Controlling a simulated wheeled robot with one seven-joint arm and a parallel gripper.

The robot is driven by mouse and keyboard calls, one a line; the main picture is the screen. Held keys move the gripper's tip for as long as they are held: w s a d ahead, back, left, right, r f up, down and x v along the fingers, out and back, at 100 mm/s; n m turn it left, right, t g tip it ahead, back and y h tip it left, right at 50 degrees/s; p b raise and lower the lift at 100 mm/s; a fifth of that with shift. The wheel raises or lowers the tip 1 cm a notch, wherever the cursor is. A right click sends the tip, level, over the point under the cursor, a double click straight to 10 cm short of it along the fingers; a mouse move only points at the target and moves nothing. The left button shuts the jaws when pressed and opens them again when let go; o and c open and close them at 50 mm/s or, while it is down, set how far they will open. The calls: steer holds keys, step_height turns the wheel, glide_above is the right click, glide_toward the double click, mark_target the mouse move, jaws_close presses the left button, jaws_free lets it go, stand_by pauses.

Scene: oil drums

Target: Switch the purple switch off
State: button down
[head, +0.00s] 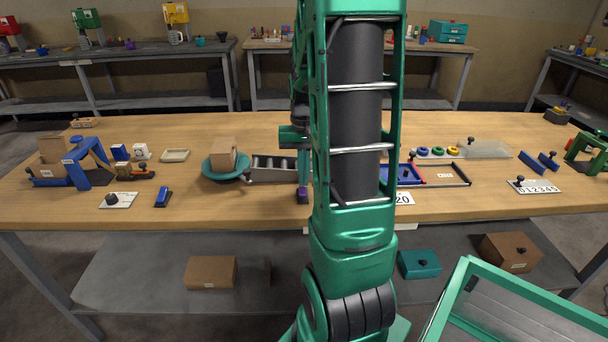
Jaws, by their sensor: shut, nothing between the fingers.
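The purple switch (303,196) sits near the front edge of the wooden table, just left of my arm's large green link. Only a narrow part of it shows; the link hides its right side, and its lever position cannot be told. My gripper (302,170) hangs behind that link, pointing down above or close to the switch. It is shut and empty. Its fingers are mostly hidden, so I cannot tell whether they touch the switch.
A metal tray (270,170) and a teal plate (216,176) with a cardboard box (223,155) stand left of the switch. A blue switch (162,196) is further left. The front table edge between them is clear.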

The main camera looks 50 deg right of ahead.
steer(key=shift+r, duration=0.15)
steer(key=shift+r, duration=0.65)
step_height(320, 180, up, 14)
steer(key=w+d, duration=0.2)
steer(key=shift+w+d+f, duration=0.2)
stand_by(0.7)
